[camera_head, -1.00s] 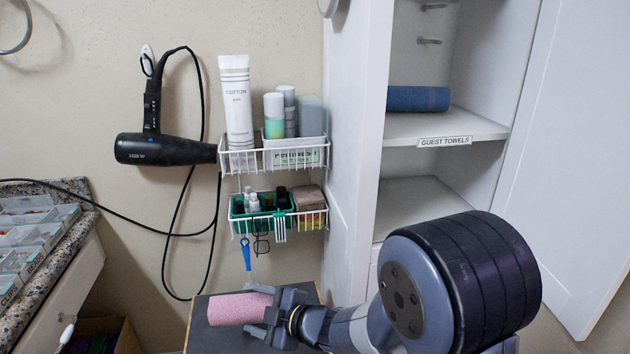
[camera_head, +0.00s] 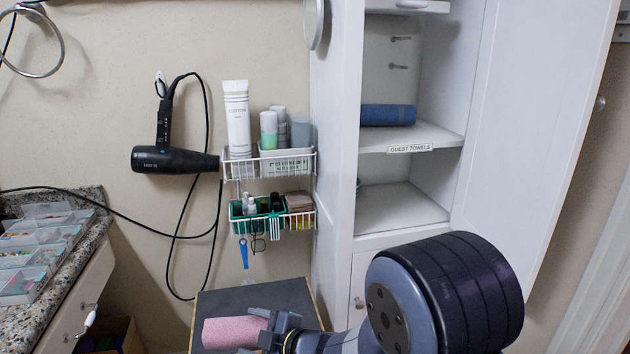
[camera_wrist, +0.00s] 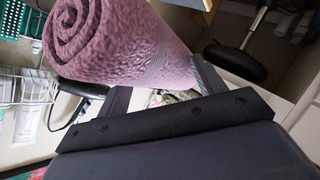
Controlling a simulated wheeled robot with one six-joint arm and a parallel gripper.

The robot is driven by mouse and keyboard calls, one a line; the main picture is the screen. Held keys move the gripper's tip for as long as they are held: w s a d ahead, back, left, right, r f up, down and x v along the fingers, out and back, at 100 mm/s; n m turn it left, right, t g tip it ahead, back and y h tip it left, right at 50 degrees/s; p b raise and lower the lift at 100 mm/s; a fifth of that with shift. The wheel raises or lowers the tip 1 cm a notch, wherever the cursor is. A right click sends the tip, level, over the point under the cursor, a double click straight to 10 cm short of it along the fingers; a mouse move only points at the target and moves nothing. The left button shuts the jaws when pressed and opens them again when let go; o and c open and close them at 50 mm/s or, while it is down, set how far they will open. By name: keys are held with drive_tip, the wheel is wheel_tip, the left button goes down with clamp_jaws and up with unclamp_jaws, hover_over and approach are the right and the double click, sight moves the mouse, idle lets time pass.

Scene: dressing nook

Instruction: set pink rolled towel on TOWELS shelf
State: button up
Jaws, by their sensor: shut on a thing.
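The pink rolled towel (camera_head: 233,332) is at the bottom of the head view. In the wrist view the towel (camera_wrist: 120,45) shows its spiral end at upper left. My gripper (camera_head: 268,330) is shut on the towel's right end. It holds the towel in front of a dark-topped stand (camera_head: 262,296); I cannot tell the gap between them. The open white cabinet stands to the right. Its upper shelf (camera_head: 436,135) has a label (camera_head: 409,148) reading GUEST TOWELS and bears a blue rolled towel (camera_head: 388,115). The lower shelf (camera_head: 395,212) looks mostly bare, and no label shows on it.
A wire rack (camera_head: 270,167) with bottles and boxes hangs left of the cabinet. A black hair dryer (camera_head: 175,159) hangs on the wall, its cord looping down. The cabinet door (camera_head: 530,130) stands open at right. A granite counter (camera_head: 85,222) with clear trays is at left.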

drive_tip(key=w+d+r+m+t+h+p, duration=0.1)
drive_tip(key=d+r+m+t+h+p, duration=0.1)
drive_tip(key=d+r+m+h+p, duration=0.5)
drive_tip(key=w+d+r+t+h+p, duration=0.15)
drive_tip(key=d+r+p, duration=0.35)
drive_tip(key=d+p, duration=0.6)
drive_tip(key=w+d+r+m+t+h+p, duration=0.2)
drive_tip(key=d+r+m+t+h+p, duration=0.15)
drive_tip(key=d+r+p, duration=0.4)
drive_tip(key=s+d+f+p, duration=0.2)
drive_tip(key=s+f, duration=0.3)
drive_tip(key=f, duration=0.1)
drive_tip(key=shift+d+f+m+g, duration=0.15)
drive_tip(key=shift+f+m+g, duration=0.2)
drive_tip(key=shift+f+g, duration=0.05)
